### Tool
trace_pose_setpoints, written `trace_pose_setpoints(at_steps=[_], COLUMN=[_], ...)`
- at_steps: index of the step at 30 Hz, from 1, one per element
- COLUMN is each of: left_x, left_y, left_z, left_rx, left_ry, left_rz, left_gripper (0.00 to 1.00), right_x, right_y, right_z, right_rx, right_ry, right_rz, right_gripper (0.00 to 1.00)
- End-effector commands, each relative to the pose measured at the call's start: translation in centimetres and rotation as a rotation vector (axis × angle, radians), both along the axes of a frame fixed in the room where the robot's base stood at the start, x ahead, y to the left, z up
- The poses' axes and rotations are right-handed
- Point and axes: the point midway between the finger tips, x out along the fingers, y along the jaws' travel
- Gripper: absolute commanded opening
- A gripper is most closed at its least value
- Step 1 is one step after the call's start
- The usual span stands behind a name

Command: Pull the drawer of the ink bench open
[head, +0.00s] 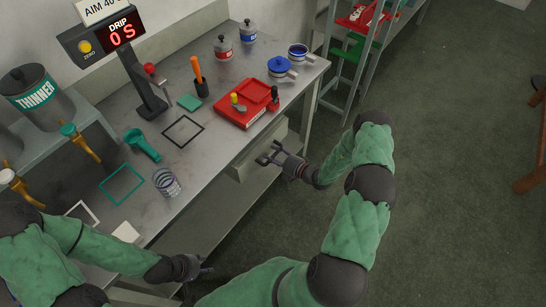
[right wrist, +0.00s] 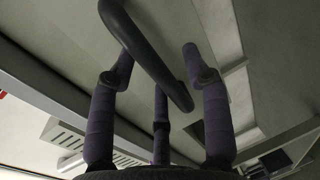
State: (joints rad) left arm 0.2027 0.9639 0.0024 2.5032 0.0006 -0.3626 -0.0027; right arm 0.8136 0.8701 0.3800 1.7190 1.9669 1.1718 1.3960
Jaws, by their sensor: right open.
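The ink bench (head: 215,125) runs diagonally across the head view. Its grey drawer (head: 246,170) is under the right part of the front edge and looks shut. My right gripper (head: 268,153) is at the drawer front, its fingers apart. In the right wrist view, the dark bar handle (right wrist: 150,55) crosses between the spread fingers of my right gripper (right wrist: 160,75). The fingers are not closed on it; whether one touches it, I cannot tell. My left gripper (head: 204,268) is low beside the bench's near end, away from the drawer; its finger gap is too small to read.
A shelf rack (head: 350,45) stands beyond the bench.

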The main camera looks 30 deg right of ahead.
Motion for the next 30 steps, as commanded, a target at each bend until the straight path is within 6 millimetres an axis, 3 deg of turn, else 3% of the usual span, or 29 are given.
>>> trace_pose_setpoints(at_steps=[7, 8, 12, 13, 23, 30], left_x=[0.0, 0.0, 0.0, 0.0, 0.0, 0.0], left_y=[0.0, 0.0, 0.0, 0.0, 0.0, 0.0], left_z=[0.0, 0.0, 0.0, 0.0, 0.2, 1.3], left_rx=[0.0, 0.0, 0.0, 0.0, 0.0, 0.0], left_ry=[0.0, 0.0, 0.0, 0.0, 0.0, 0.0], left_rz=[0.0, 0.0, 0.0, 0.0, 0.0, 0.0], left_gripper=[0.4, 0.4, 0.4, 0.4, 0.4, 0.4], right_x=[0.1, 0.1, 0.1, 0.1, -0.6, -4.1], right_y=[0.0, 0.0, 0.0, 0.0, -0.3, -1.7], right_z=[0.0, 0.0, 0.0, 0.0, 0.0, 0.1], right_rx=[0.0, 0.0, -0.001, 0.0, 0.0, 0.0], right_ry=[0.0, 0.0, 0.0, 0.0, 0.002, 0.004], right_rz=[0.0, 0.0, 0.0, 0.0, -0.001, -0.003], right_gripper=[0.49, 0.43, 0.03, 0.0, 0.0, 0.0])
